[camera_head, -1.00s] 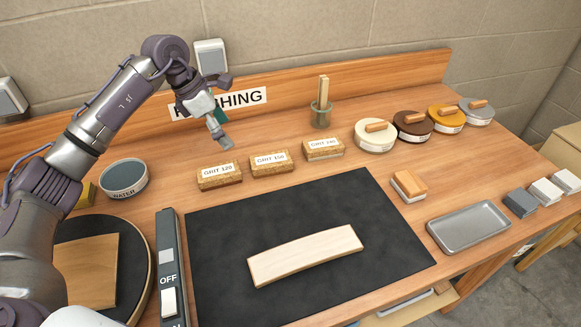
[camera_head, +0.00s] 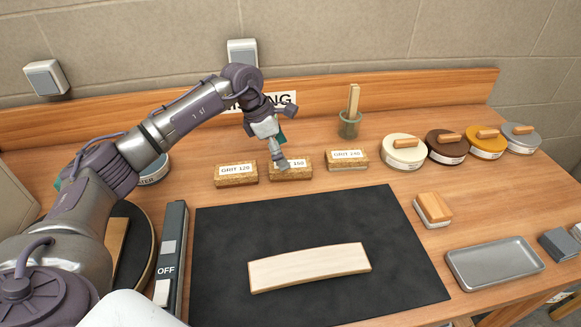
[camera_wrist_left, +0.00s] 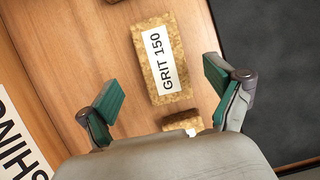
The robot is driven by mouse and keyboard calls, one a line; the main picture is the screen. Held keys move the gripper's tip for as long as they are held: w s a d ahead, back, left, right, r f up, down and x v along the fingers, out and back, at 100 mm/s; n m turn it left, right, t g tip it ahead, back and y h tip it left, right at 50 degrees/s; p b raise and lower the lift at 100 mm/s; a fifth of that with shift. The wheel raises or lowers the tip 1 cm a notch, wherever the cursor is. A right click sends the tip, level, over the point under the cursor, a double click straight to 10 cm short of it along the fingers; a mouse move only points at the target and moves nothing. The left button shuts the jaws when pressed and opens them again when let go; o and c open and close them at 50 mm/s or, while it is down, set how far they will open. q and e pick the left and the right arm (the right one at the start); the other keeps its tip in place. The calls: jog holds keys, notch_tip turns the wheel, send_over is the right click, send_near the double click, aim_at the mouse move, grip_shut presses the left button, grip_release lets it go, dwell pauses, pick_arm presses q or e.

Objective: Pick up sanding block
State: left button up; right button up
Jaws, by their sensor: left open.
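The cork sanding block labelled GRIT 150 (camera_head: 301,172) sits on the bench behind the black mat, between the GRIT 120 block (camera_head: 236,177) and the GRIT 240 block (camera_head: 347,160). My left gripper (camera_head: 280,160) is above it and partly covers its left part. In the left wrist view, the GRIT 150 block (camera_wrist_left: 162,65) lies ahead of the gap between the open, teal-padded fingers (camera_wrist_left: 165,98). The fingers appear apart from it. Part of another cork block (camera_wrist_left: 182,121) shows near the gripper's palm. My right gripper is out of view.
A pale curved wooden piece (camera_head: 310,268) lies on the black mat (camera_head: 220,240). A cup with a brush (camera_head: 349,122) and several round tins (camera_head: 403,153) stand behind right. A wood-topped block (camera_head: 433,209) and a grey tray (camera_head: 495,264) are at right.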

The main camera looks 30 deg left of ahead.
pick_arm(q)
jog(key=x, duration=0.2)
jog(key=p+x, duration=0.1)
jog(key=shift+s+d+f, duration=0.15)
jog(key=shift+f, duration=0.25)
jog(key=shift+d+f, duration=0.1)
jog(key=shift+f, duration=0.35)
jog(key=c, duration=1.2)
jog(key=shift+c, duration=0.2)
jog(key=shift+r, duration=0.1)
jog(key=shift+r, duration=0.5)
notch_tip(320, 180, up, 3)
jog(key=shift+f+b, duration=0.15)
jog(key=shift+b, duration=0.4)
jog(key=s+d+r+b, duration=0.2)
jog(key=d+r, duration=0.5)
jog(key=d, duration=0.4)
jog(key=shift+s, duration=0.5)
jog(key=shift+d+r, duration=0.1)
